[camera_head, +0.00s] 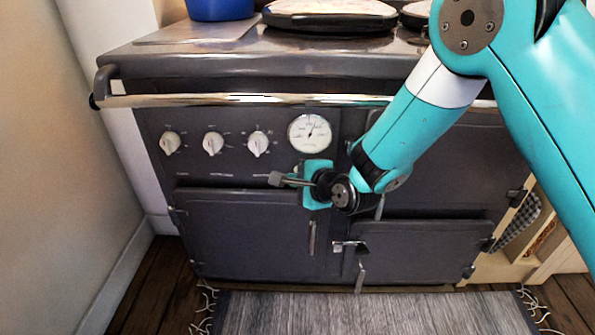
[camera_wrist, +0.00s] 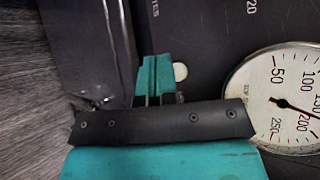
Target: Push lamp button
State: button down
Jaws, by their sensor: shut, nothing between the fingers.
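A small pale round spot (camera_wrist: 180,71) on the dark stove front shows in the wrist view, just right of my gripper's fingers. It may be the lamp button, but I cannot tell for sure. My gripper (camera_head: 276,180) is shut and empty, in front of the stove's control panel, below the gauge and right knob. In the wrist view my gripper (camera_wrist: 155,62) shows as teal fingers held together, beside the pale spot. I cannot tell whether they touch the panel. No button is discernible in the head view, where my gripper and wrist cover part of the panel.
The dark stove (camera_head: 250,230) has a round white gauge (camera_head: 309,133), also large in the wrist view (camera_wrist: 283,98). Three white knobs (camera_head: 213,143) sit left of the gauge. A metal rail (camera_head: 230,100) runs across above. A grey rug (camera_head: 370,312) lies in front.

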jog(key=shift+w, duration=0.1)
jog(key=shift+w, duration=0.45)
dwell(0.5)
jog(key=shift+s+p, duration=0.3)
jog(key=shift+s, duration=0.25)
jog(key=s+p, duration=0.2)
jog(key=s, duration=0.4)
dwell(0.4)
